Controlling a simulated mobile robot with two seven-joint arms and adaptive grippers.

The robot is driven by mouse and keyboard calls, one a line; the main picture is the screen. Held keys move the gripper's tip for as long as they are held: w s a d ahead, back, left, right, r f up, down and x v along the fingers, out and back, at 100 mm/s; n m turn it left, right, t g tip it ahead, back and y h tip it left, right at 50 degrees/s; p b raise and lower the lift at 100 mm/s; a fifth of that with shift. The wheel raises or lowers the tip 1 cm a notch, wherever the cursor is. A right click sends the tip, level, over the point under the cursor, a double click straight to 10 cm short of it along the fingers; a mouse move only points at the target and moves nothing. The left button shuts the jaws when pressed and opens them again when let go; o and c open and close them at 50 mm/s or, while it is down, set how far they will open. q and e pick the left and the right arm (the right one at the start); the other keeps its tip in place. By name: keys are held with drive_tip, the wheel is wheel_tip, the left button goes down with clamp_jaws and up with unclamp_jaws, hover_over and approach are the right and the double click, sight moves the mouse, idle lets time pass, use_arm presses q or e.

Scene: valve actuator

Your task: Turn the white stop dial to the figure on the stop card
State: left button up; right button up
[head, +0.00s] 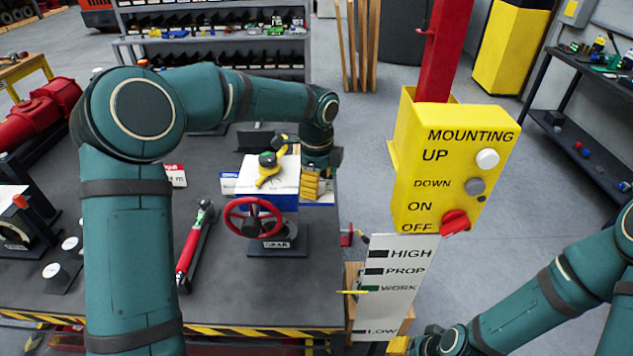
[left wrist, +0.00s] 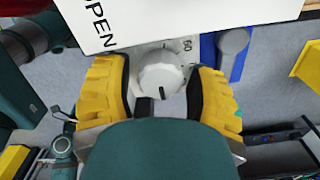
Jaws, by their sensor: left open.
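The white stop dial (left wrist: 162,74) shows in the left wrist view, a round knob with a dark mark at its lower edge. A printed 60 is readable on its scale at the upper right; other figures are hidden. My left gripper (left wrist: 160,84) is open, its yellow fingers on both sides of the dial; contact cannot be told. In the head view my left gripper (head: 312,185) is at the right side of the white-topped actuator (head: 284,176), and the dial cannot be made out. I cannot identify the stop card or its figure. My right gripper (head: 415,344) is partly cut off at the bottom.
A red handwheel (head: 253,218) is on the actuator's front. A red-handled tool (head: 190,250) lies on the dark bench (head: 225,290). A yellow switch box (head: 440,175) on a red post and a white level board (head: 393,280) stand to the right.

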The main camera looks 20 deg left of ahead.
use_arm(q)
drive_tip(key=c, duration=0.9)
drive_tip(key=shift+n, duration=0.3)
drive_tip(key=n, duration=0.3)
drive_tip(key=shift+r, duration=0.1)
drive_tip(key=shift+n, duration=2.1)
drive_tip(key=o, duration=0.9)
